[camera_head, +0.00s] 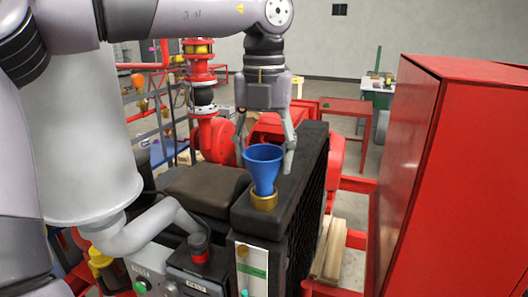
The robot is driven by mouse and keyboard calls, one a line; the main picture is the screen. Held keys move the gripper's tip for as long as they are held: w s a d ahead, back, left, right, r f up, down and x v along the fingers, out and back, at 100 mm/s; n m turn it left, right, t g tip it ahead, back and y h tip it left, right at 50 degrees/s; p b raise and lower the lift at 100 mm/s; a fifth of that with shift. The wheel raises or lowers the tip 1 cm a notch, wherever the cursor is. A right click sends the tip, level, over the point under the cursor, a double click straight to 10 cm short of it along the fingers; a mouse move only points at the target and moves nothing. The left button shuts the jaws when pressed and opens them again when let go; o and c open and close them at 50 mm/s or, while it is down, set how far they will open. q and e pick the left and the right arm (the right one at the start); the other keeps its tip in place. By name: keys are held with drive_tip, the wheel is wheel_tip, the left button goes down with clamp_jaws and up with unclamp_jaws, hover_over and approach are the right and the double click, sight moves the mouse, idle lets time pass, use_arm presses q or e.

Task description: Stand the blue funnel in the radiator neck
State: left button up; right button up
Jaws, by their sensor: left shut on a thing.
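The blue funnel (264,172) is upright, wide mouth up, on top of the black radiator (292,160). Its narrow end meets the brass radiator neck (263,199) and appears to be inside it; how deep the spout goes is hidden. My left gripper (264,158) comes down from above and behind, shut on the funnel with one finger on each side of its rim. My right gripper is not in view.
A tall red cabinet (440,170) stands close on the right. A control panel with a green button (141,286) is at front left, beside a grey pipe (150,228). Red pump piping (205,120) stands behind. A red table (347,107) is farther back.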

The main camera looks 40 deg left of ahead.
use_arm(q)
drive_tip(key=o, duration=1.4)
drive_tip(key=shift+c, duration=0.2)
wheel_tip(320, 180, up, 12)
drive_tip(key=shift+f, duration=0.1)
